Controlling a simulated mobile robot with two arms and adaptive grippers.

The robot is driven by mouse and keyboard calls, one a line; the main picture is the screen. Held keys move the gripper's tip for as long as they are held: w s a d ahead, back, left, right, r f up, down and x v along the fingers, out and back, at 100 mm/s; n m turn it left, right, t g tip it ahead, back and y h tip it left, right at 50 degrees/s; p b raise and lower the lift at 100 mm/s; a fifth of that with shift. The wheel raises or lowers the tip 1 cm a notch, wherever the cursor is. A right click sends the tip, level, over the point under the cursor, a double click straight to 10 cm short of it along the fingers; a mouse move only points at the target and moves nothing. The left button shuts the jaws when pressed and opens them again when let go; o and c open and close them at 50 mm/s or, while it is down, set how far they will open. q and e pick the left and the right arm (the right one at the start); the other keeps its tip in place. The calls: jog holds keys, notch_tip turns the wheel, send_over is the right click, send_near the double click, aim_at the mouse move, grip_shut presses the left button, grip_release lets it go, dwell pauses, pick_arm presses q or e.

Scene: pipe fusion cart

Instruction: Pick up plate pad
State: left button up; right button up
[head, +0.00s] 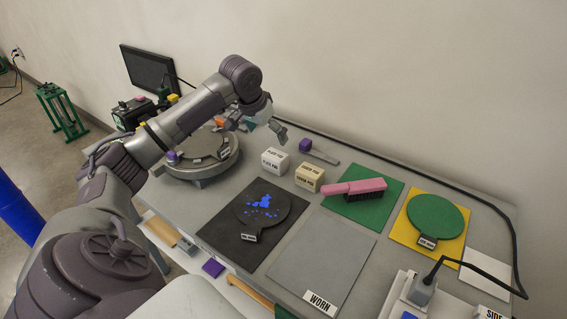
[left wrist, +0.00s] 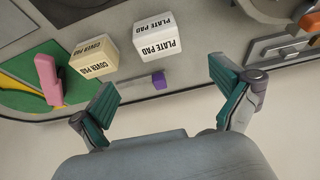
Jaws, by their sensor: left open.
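The plate pad (head: 275,161) is a small white box labelled PLATE PAD, standing on the grey cart top behind the black mat. It also shows in the left wrist view (left wrist: 157,40), beyond the fingertips and near the middle. My left gripper (head: 279,131) is above and behind the box, toward the wall, and apart from it. In the left wrist view its two teal-padded fingers (left wrist: 164,80) are spread wide with nothing between them. My right gripper is in neither view.
A cream COVER PAD box (head: 309,178) stands close to the right of the plate pad. A purple-ended tool (head: 318,154) lies behind them. A pink brush (head: 354,188) lies on a green mat (head: 377,207). A round grey fixture (head: 198,168) is at the left.

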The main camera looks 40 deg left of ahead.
aim_at(275, 154)
pick_arm(q)
jog(key=x, duration=0.5)
jog(key=shift+s+f+p, duration=0.15)
jog(key=shift+f+p, duration=0.2)
jog(key=shift+f, duration=0.15)
jog(key=x, duration=0.2)
jog(key=shift+f+p, duration=0.35)
jog(key=x, duration=0.3)
jog(key=shift+w+f, duration=0.25)
jog(key=shift+w, duration=0.1)
jog(key=shift+w+f+p, duration=0.1)
jog(key=shift+f+p, duration=0.1)
jog(key=shift+p, duration=0.1)
jog(key=shift+c, duration=1)
jog(key=c, duration=1)
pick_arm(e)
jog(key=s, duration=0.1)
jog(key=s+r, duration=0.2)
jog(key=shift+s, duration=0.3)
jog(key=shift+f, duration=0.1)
